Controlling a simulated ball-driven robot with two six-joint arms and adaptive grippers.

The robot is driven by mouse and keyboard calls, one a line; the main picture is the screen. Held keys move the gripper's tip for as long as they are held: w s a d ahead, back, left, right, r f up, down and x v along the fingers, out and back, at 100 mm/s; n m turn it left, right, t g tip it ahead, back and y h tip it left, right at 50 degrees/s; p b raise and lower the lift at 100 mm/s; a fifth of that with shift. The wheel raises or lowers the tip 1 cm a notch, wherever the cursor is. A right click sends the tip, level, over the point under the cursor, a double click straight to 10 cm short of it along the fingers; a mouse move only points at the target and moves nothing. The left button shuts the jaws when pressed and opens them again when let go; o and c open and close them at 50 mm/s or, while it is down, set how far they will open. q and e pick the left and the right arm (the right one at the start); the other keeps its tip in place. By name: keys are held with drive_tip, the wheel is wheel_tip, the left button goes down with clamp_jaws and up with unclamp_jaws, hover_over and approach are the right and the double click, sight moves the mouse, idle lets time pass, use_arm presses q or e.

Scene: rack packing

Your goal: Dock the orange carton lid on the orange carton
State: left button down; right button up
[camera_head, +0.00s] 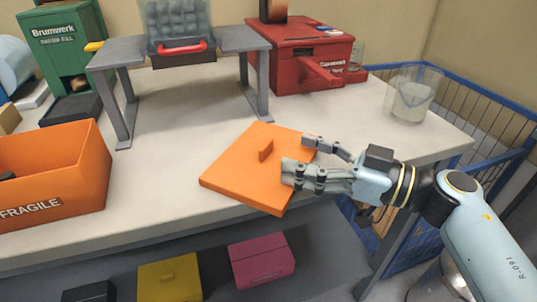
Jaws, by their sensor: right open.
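The orange carton lid (235,178) is a flat square panel with a small upright handle (265,150) on top. It lies at the front edge of the table, near the middle of the view. The open orange carton (75,160), marked FRAGILE, stands at the left and is cut off by the picture's edge. A small dark item shows inside it. My right gripper (303,160) is open, with its fingers over the lid's right edge, to the right of the handle. I cannot tell whether the fingers touch the lid. My left gripper is not in view.
A grey raised stand (125,52) with a red-handled container (182,50) is at the back. A red machine (300,55), a glass beaker (412,95) and a blue wire basket (490,115) are at the right. Yellow (170,282) and magenta (262,262) boxes lie below. Table between carton and lid is clear.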

sight(269, 145)
drive_tip(key=x, duration=0.6)
drive_tip(key=shift+c, duration=0.4)
drive_tip(key=c, duration=1.3)
drive_tip(key=shift+o, duration=0.2)
